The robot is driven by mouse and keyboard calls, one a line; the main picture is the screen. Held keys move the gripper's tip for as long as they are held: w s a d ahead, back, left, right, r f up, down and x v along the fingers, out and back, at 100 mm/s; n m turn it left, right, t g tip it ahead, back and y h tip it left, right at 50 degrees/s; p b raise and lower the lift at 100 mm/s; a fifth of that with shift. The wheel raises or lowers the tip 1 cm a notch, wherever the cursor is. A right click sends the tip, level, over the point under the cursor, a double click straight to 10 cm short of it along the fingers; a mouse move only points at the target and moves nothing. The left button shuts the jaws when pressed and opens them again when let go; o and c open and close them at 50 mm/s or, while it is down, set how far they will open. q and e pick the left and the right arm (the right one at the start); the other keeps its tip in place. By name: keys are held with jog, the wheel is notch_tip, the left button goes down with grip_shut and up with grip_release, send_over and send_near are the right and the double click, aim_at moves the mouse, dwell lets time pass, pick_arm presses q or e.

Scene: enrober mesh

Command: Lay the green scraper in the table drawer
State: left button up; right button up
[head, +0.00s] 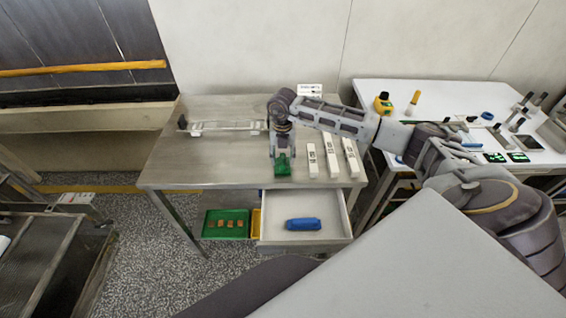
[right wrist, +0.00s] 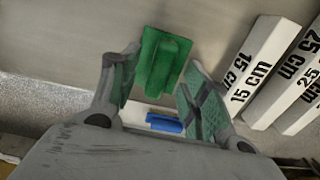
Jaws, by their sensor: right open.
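The green scraper (head: 283,165) lies on the steel table (head: 215,150) near its front edge, just below my right gripper (head: 282,150). In the right wrist view the scraper (right wrist: 162,62) shows ahead of and between the open fingers of my right gripper (right wrist: 155,90), with nothing held. I cannot tell whether the fingers touch it. The table drawer (head: 340,217) is pulled out below the table's front edge. A blue object (head: 303,224) lies in it and also shows in the right wrist view (right wrist: 165,123). My left gripper is not in view.
White marked blocks (head: 331,157) stand close right of the scraper, one reading 15 cm (right wrist: 247,72). A green tray (head: 226,223) with several brown pieces sits left of the drawer, lower down. A white table (head: 450,105) with tools stands at the right. The steel table's left part is mostly clear.

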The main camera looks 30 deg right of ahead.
jog(key=shift+f, duration=0.85)
grip_shut()
